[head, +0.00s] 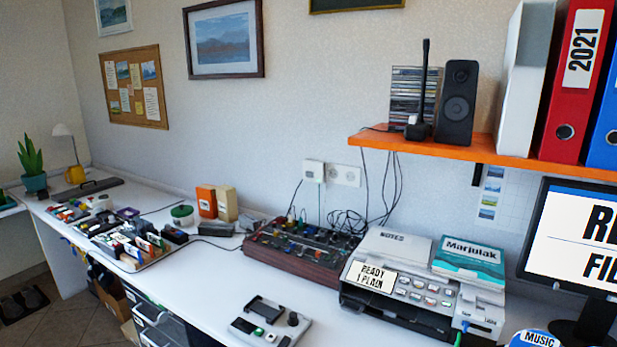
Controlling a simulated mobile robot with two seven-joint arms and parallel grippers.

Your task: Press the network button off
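I cannot make out any button labelled network. A small light grey device (300,331) at the front edge has a green button (258,332) and a black knob. A dark red box (300,254) with several knobs and cables stands behind it. A black device with an upright antenna (422,95) stands on the orange shelf. Neither of my grippers is in view.
The orange shelf (480,150) also holds a speaker (457,100) and binders (575,85). A monitor (575,240) stands at right. Several small items crowd the desk's left part.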

